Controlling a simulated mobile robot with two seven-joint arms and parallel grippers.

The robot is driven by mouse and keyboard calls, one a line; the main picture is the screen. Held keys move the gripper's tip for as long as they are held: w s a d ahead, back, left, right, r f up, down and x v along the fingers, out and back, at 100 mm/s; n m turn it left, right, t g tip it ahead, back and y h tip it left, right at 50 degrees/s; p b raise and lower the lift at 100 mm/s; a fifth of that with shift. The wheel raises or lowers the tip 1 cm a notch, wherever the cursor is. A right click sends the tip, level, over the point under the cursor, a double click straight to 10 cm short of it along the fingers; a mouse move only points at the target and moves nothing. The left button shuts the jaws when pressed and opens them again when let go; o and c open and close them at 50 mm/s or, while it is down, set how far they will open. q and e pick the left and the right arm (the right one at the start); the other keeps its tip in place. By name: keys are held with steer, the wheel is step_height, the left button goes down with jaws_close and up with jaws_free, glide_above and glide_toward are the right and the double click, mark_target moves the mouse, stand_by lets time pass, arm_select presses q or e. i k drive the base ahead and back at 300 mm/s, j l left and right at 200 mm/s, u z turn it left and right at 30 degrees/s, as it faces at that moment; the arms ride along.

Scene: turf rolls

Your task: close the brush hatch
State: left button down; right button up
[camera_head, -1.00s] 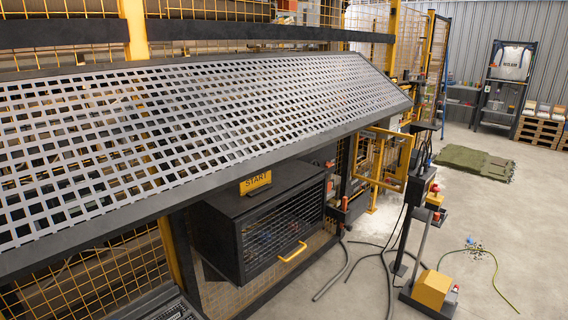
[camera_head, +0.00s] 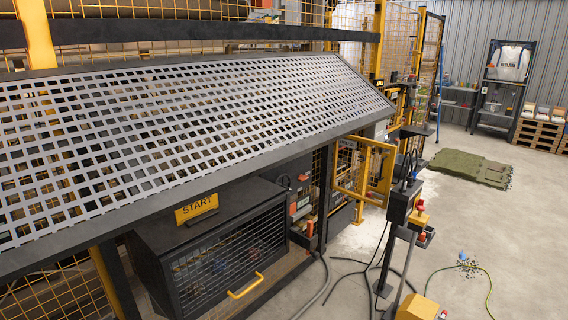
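A yellow-framed hatch door (camera_head: 365,170) stands swung out from the dark machine side, in the middle right of the head view. It appears open. A black cabinet (camera_head: 150,262) with a mesh front and a yellow bar handle (camera_head: 245,286) is nearer, below the sloping grid; its front looks shut. A yellow START sign (camera_head: 197,208) stands on its top. No label shows which of the two is the brush hatch. Neither of my grippers is in view.
A sloping metal grid (camera_head: 190,130) overhangs the cabinet. A dark control post (camera_head: 404,205) stands before the hatch door, with cables on the floor around it. A yellow box (camera_head: 418,307) is at the bottom edge. Open concrete floor (camera_head: 500,225) lies to the right, with green turf (camera_head: 465,167) beyond.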

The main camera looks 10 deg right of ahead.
mark_target(387, 165)
steer(key=i+l, duration=0.25)
steer(key=l, duration=0.15)
steer(key=i+l, duration=0.2)
steer(key=l, duration=0.2)
steer(key=i+l, duration=0.25)
steer(key=l, duration=0.2)
steer(key=i+l, duration=0.2)
steer(key=l, duration=0.2)
steer(key=i+l+z, duration=0.1)
steer(key=i+l, duration=0.15)
steer(key=l, duration=0.15)
steer(key=i+l, duration=0.15)
steer(key=l, duration=0.25)
steer(key=i+l, duration=0.15)
steer(key=l, duration=0.25)
